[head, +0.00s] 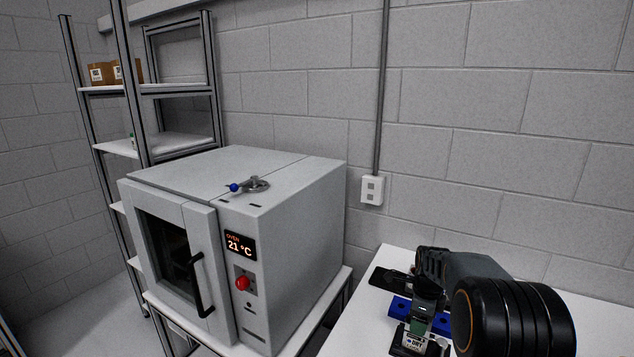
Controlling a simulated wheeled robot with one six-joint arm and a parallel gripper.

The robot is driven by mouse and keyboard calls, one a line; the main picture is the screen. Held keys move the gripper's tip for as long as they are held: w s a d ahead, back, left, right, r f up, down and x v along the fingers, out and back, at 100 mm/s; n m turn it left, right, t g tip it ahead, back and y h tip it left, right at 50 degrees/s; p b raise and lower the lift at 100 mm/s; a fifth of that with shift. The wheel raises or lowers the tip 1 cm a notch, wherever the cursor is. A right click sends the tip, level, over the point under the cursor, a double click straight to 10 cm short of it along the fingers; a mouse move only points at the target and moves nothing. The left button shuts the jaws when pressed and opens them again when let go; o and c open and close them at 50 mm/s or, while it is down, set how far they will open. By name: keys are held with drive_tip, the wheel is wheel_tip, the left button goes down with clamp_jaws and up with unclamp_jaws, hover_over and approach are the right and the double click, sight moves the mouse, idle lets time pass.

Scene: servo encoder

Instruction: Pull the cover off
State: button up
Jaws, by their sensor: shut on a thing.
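My gripper (428,302) is at the lower right in the head view, low over the white table (385,328). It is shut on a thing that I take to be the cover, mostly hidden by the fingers. A blue fixture (399,306) lies under and around the gripper, showing on both sides of it. In front of it stands a small dark unit (410,343) with a green part and a white label. I cannot tell whether the cover still touches what is below it.
A flat black item (388,278) lies on the table behind the fixture. A grey oven (285,215) reading 21 °C stands at the left, with a small metal piece with a blue knob (235,187) on top. Shelves (178,88) with brown boxes (101,74) stand behind.

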drive_tip(key=shift+r+p, duration=1)
drive_tip(key=shift+r, duration=0.45)
drive_tip(key=shift+r+p, duration=2.2)
drive_tip(key=shift+r, duration=0.8)
